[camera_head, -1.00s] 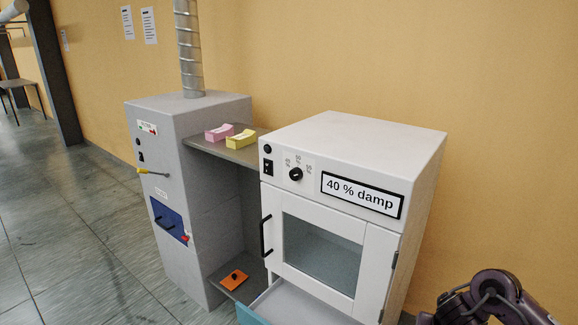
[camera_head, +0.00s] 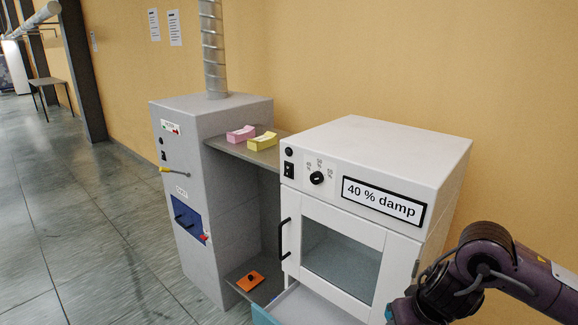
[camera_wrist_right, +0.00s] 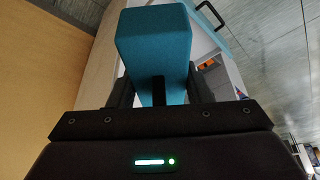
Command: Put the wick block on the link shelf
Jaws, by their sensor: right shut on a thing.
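A teal block (camera_wrist_right: 155,45), which I take to be the wick block, fills the middle of the right wrist view. My right gripper (camera_wrist_right: 158,88) is shut on it, with a dark finger on each side. In the head view my right arm shows at the lower right, but its gripper and the block are out of frame. A grey shelf (camera_head: 265,159), apparently the link shelf, spans from the grey cabinet to the white chamber. A pink block (camera_head: 241,134) and a yellow block (camera_head: 262,141) rest on it. My left gripper is not in view.
The white chamber (camera_head: 400,150), labelled "40 % damp", has its door shut. Below it a teal-fronted drawer (camera_head: 264,316) stands open. The grey cabinet (camera_head: 225,115) is on the left. An orange piece (camera_head: 250,281) lies on a lower shelf. Open floor lies left.

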